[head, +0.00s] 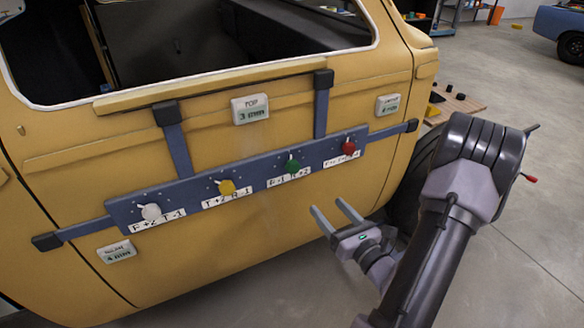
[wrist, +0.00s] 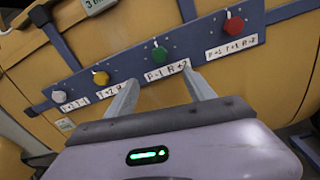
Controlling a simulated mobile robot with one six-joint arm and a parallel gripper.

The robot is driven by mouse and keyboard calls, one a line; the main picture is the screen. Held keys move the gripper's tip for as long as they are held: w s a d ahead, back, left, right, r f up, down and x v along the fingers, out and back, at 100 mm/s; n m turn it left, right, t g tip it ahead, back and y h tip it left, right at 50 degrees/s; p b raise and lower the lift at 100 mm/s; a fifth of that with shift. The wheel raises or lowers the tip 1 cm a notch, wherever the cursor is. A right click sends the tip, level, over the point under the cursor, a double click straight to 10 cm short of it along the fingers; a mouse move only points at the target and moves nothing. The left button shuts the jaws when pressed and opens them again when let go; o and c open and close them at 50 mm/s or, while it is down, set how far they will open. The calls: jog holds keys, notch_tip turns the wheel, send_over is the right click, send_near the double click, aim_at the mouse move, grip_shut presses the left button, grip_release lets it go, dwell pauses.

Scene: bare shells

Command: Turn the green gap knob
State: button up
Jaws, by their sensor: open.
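The green knob (head: 292,166) sits on a blue bar (head: 255,181) fixed across the yellow car door, third from the left among white, yellow, green and red knobs. A label under it seems to read "R-1 R+2" in the head view. In the wrist view the green knob (wrist: 159,54) is just beyond the fingers, a little above the gap between them. My gripper (head: 332,212) is open and empty, below and right of the green knob, apart from the bar. Its two fingers (wrist: 162,90) also show in the wrist view.
The white knob (head: 151,212), yellow knob (head: 227,187) and red knob (head: 349,148) share the bar. Small gauge plates marked in mm (head: 250,109) are on the yellow door (head: 215,240). Open floor (head: 500,230) lies to the right.

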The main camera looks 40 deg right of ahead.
aim_at(295, 170)
jog(key=w+d, duration=0.1)
jog(key=w, duration=0.4)
jog(key=w+d+b, duration=0.1)
jog(key=w, duration=0.5)
jog(key=w+d, duration=0.1)
jog(key=w, duration=0.5)
jog(key=shift+w+d, duration=0.1)
jog(key=c, duration=1.4)
jog(key=shift+o, duration=0.2)
jog(key=shift+m, duration=0.3)
jog(key=m+p, duration=0.3)
jog(key=m, duration=0.1)
jog(key=shift+r+p, duration=0.15)
jog(key=shift+p, duration=0.15)
jog(key=shift+m+p, duration=1.25)
jog(key=shift+m, duration=0.85)
jog(key=shift+f, duration=0.2)
jog(key=o, duration=1.4)
jog(key=shift+c, duration=0.2)
